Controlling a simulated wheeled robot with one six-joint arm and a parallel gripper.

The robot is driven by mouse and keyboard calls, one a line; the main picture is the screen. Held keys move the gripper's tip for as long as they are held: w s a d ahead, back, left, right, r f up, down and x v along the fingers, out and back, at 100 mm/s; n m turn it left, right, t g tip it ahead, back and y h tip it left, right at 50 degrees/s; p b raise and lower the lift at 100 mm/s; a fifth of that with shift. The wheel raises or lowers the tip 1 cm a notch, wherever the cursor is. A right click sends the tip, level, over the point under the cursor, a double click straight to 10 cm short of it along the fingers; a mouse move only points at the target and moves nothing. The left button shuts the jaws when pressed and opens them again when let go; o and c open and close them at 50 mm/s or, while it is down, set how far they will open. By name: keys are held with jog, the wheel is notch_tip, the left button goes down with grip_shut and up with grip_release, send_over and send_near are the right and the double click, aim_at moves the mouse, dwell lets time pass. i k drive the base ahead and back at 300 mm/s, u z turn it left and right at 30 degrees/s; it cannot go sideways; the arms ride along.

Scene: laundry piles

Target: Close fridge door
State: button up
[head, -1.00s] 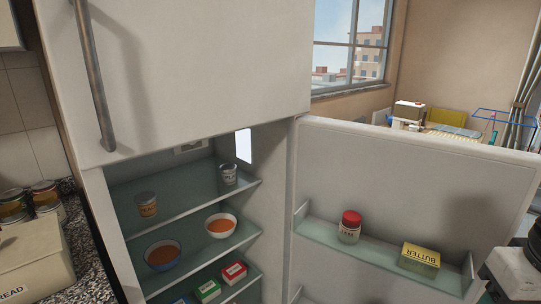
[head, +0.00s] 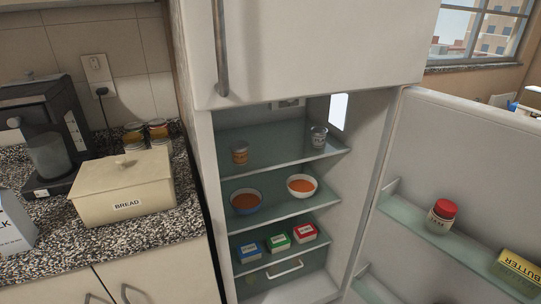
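The white fridge (head: 312,50) fills the middle and right of the head view, with its upper freezer door shut. Its lower fridge door (head: 465,150) stands wide open to the right, hinged at the right side of the opening. A red-lidded jar (head: 441,216) and a yellow butter pack (head: 518,266) sit on the door's shelf. My gripper is not in view.
A speckled counter (head: 150,240) stands left of the fridge, with a bread box (head: 126,188), a coffee machine (head: 45,140), jars (head: 147,133) and a carton (head: 14,220). A window (head: 480,32) is at the back right.

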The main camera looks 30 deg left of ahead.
aim_at(484, 160)
jog(key=z, duration=0.55)
jog(key=i, duration=0.45)
jog(key=z, duration=0.75)
